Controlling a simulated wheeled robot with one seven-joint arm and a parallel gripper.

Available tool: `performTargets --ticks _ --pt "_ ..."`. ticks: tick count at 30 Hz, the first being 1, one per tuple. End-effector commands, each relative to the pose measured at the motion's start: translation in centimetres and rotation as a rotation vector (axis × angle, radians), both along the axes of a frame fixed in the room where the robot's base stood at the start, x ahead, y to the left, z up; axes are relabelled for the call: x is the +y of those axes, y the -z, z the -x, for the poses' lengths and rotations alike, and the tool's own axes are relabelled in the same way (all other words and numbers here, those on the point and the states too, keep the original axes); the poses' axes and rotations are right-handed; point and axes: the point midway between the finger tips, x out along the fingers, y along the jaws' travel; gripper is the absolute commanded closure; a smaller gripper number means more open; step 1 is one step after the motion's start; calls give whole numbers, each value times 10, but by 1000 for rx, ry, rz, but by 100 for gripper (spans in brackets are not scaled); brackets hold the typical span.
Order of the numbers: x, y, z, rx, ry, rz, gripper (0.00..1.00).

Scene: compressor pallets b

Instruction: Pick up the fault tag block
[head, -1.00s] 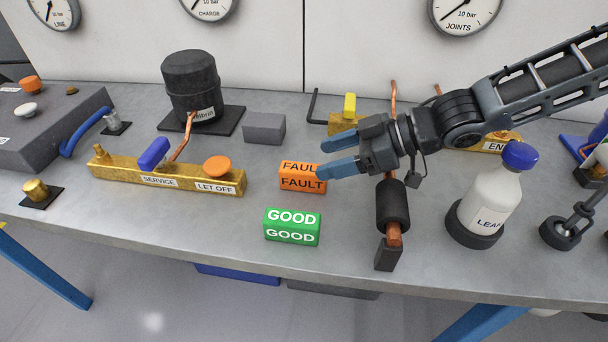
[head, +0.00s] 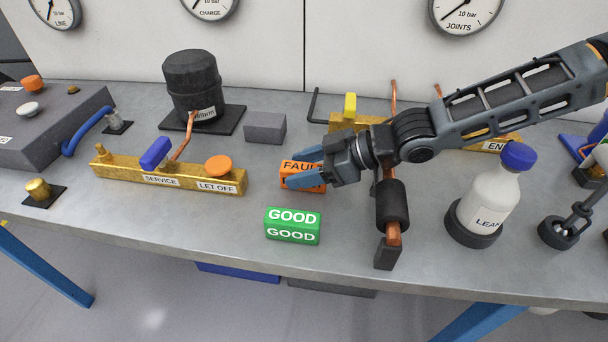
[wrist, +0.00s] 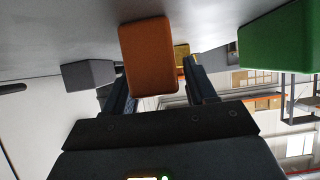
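My gripper (head: 289,170) is open and low over the bench, one finger on the far side of the block and one on the near side. In the wrist view the block (wrist: 149,58) shows between the two spread fingers, with a gap visible between it and the right finger. I cannot tell whether the left finger touches it.
The green GOOD block (head: 292,226) lies just in front. A grey block (head: 265,128) stands behind, and the brass bar (head: 120,171) lies to the left. A copper pipe with a black sleeve (head: 392,205) stands under my arm. A white bottle (head: 490,200) stands right.

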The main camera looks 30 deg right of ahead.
Motion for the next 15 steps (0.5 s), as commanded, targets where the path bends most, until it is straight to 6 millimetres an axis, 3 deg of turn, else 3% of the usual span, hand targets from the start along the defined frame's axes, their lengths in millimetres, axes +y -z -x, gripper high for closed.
performTargets --ticks 13,15 --pt "0 0 0 0 0 0 88" --pt "0 0 0 0 0 0 90"
